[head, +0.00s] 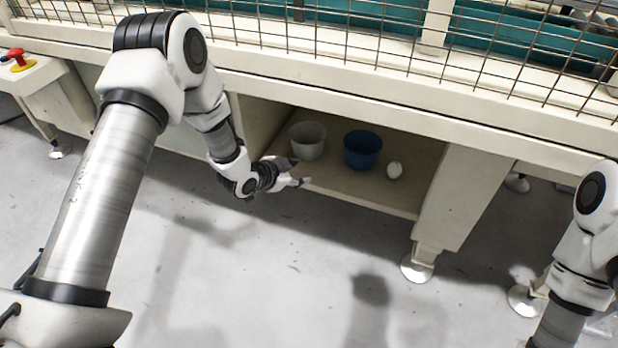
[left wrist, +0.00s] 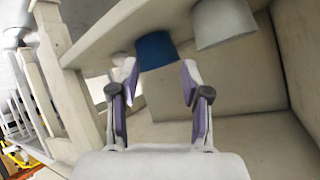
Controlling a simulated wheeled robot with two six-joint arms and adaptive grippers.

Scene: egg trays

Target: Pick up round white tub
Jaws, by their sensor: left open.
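The round white tub (head: 308,139) stands upright at the left of the low shelf under the machine, open at the top. It also shows at the top right of the left wrist view (left wrist: 222,24), partly cut off by the frame edge. My left gripper (head: 296,173) is at the shelf's front edge, in front of and slightly left of the tub, and apart from it. Its fingers are spread and empty in the left wrist view (left wrist: 160,78), with the tub above and right of them. My right gripper is out of frame; only part of that arm shows.
A blue tub (head: 362,149) stands right of the white tub; it also shows beyond the fingers in the left wrist view (left wrist: 155,50). The shelf (head: 345,185) has bare room in front. A beam (head: 400,122) overhangs it.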

